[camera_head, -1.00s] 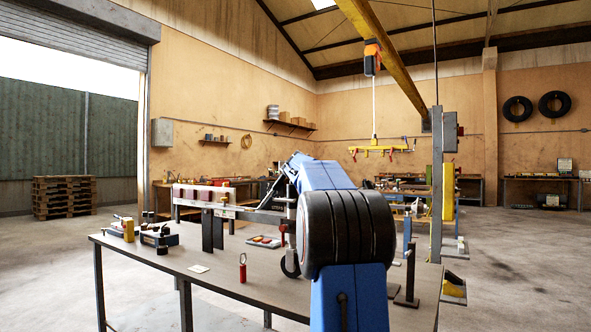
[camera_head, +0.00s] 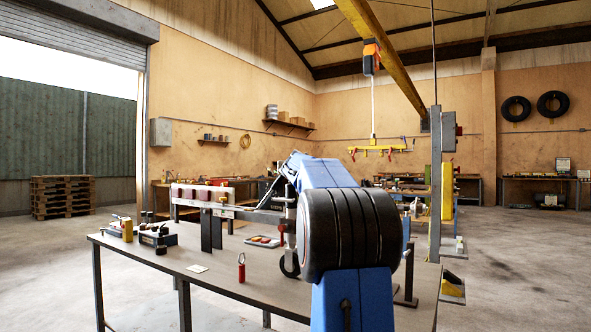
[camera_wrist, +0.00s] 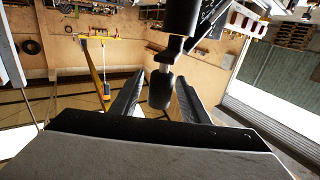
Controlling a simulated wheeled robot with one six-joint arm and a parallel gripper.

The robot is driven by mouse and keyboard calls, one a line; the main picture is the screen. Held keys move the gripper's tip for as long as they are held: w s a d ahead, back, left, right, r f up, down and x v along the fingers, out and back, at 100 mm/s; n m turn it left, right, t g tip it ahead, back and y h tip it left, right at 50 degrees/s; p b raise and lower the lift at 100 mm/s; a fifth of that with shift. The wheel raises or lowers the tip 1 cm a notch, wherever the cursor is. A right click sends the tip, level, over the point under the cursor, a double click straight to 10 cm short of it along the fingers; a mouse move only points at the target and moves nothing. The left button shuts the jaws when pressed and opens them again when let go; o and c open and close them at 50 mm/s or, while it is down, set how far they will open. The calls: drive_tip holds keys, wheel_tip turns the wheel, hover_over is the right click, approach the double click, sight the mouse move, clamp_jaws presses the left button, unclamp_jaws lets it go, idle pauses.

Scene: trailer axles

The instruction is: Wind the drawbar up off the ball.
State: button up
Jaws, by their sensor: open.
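The grey drawbar (camera_head: 247,214) runs level above the bench in the head view. A jockey wheel (camera_head: 290,264) hangs below its right part, on an upright leg partly hidden by my arm. In the wrist view my gripper (camera_wrist: 158,85) is open, with one finger on each side of a dark round crank grip (camera_wrist: 159,92). The grip joins a thicker dark cylinder (camera_wrist: 182,16) above it in the picture. I cannot tell whether the fingers touch the grip. My arm hides the gripper in the head view, and I cannot make out the ball.
The bench (camera_head: 215,281) carries a red-handled item (camera_head: 241,268), a white card (camera_head: 197,268), a tray of small parts (camera_head: 263,241) and a toolbox (camera_head: 157,236). A grey post (camera_head: 436,190) stands at the right. Open floor lies beyond it.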

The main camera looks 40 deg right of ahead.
drive_tip(key=v, duration=1.5)
drive_tip(key=shift+s+a, duration=0.1)
drive_tip(key=c, duration=0.7)
drive_tip(key=w+n+g, duration=0.1)
drive_tip(key=w, duration=0.1)
drive_tip(key=w+f+n+g+h, duration=0.1)
drive_tip(key=w, duration=0.1)
drive_tip(key=w+d+n+g, duration=0.1)
drive_tip(key=w, duration=0.1)
drive_tip(key=shift+w+d+f+n+g+h, duration=0.1)
drive_tip(key=shift+w+f+n+g+h, duration=0.05)
drive_tip(key=shift+w+n+g+h, duration=0.2)
clamp_jaws()
drive_tip(key=w+a+n+g+h, duration=0.45)
drive_tip(key=w+a+g, duration=0.25)
drive_tip(key=a+g, duration=0.25)
drive_tip(key=s+d, duration=0.2)
drive_tip(key=d, duration=1)
drive_tip(key=shift+d+r+n+t, duration=0.3)
drive_tip(key=shift+r+n, duration=0.05)
drive_tip(key=shift+n, duration=0.05)
